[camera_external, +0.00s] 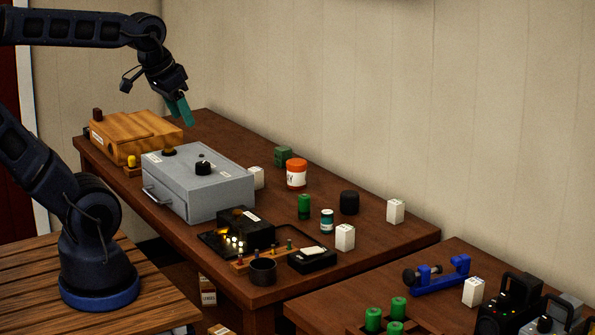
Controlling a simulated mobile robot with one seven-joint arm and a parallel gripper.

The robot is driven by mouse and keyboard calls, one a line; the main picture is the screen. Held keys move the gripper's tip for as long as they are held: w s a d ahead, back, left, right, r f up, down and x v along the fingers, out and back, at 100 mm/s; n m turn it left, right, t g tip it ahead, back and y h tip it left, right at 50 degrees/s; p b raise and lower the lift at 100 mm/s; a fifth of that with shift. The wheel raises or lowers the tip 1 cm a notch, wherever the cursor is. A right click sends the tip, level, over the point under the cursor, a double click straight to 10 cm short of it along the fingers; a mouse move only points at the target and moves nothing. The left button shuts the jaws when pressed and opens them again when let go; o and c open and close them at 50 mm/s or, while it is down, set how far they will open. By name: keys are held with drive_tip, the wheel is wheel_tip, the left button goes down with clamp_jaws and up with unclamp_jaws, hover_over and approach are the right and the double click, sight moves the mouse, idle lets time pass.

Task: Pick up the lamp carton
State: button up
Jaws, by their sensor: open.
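Several small white cartons with printed faces stand in view, and their labels are too small for me to tell which is the lamp carton. One white carton (345,237) stands at the front right of the brown table, and another (396,211) stands near its right corner. A third white carton (257,178) is partly hidden behind the grey metal box. One more carton (473,292) stands on the right-hand table. My gripper (183,112), with teal fingers, is open and empty. It hangs above the back left of the brown table, apart from every carton.
The grey metal box (190,198) and a wooden box (135,140) fill the table's left. A red-lidded jar (296,174), green cylinder (304,207), black cylinder (349,203) and black tray items stand among the cartons. A blue clamp (440,277) is on the right table.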

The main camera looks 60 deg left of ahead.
drive_tip(key=w+d+f+m+g+h, duration=0.1)
drive_tip(key=w+d+m, duration=0.15)
drive_tip(key=w, duration=0.25)
drive_tip(key=w+d+f+m, duration=0.1)
drive_tip(key=w+m, duration=0.2)
drive_tip(key=w, duration=0.3)
drive_tip(key=m+g+h, duration=0.2)
drive_tip(key=m+g, duration=0.1)
drive_tip(key=m, duration=0.8)
approach(346, 227)
drive_tip(key=f, duration=0.2)
drive_tip(key=x, duration=0.4)
drive_tip(key=shift+w+f, duration=0.35)
drive_tip(key=shift+w, duration=0.05)
drive_tip(key=shift+s+d+x, duration=0.1)
drive_tip(key=shift+s+x, duration=0.05)
drive_tip(key=shift+x, duration=0.75)
drive_tip(key=shift+s+d+x, duration=0.1)
drive_tip(key=shift+x, duration=0.8)
drive_tip(key=shift+s+d+x, duration=0.15)
drive_tip(key=shift+x, duration=0.75)
drive_tip(key=c, duration=1)
drive_tip(key=shift+r, duration=0.15)
drive_tip(key=shift+c, duration=0.2)
